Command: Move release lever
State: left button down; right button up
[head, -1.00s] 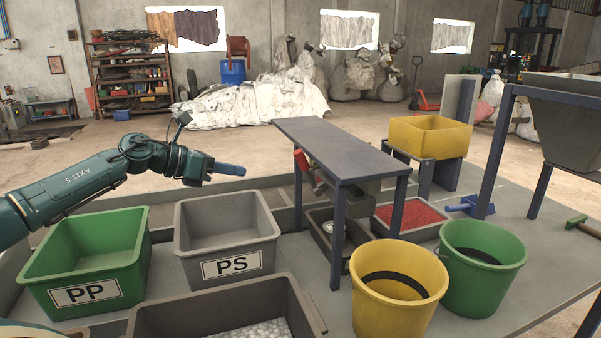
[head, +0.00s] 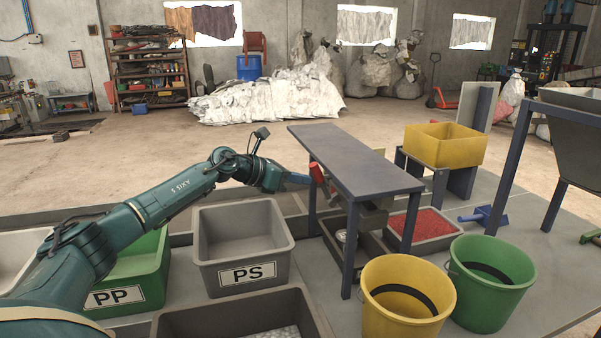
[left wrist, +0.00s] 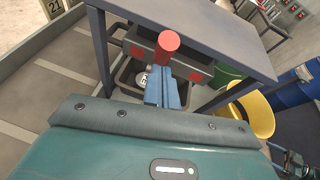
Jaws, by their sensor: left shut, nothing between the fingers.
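The release lever has a red cylindrical grip (head: 317,172) and sits under the left end of the dark blue-grey bench (head: 355,158). In the left wrist view the red grip (left wrist: 168,43) stands just beyond the fingertips. My left gripper (head: 305,179) has blue fingers, shut and empty, with the tips close to the red grip. In the left wrist view the shut fingers (left wrist: 163,88) point at the grip; I cannot tell whether they touch it. The lever's lower part is partly hidden.
A grey PS bin (head: 243,240) and a green PP bin (head: 140,270) stand below my left arm. A yellow bucket (head: 400,320) and green bucket (head: 490,300) stand at the front right. A tray of red pellets (head: 425,224) lies beside the bench legs.

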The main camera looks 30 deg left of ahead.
aim_at(311, 170)
pick_arm(q)
jog(key=shift+w, duration=0.15)
jog(key=shift+r, duration=0.1)
jog(key=shift+w+d+r+p, duration=0.75)
jog(key=shift+w+r+p, duration=0.1)
jog(key=shift+s+a+f, duration=0.1)
jog(key=shift+s, duration=0.05)
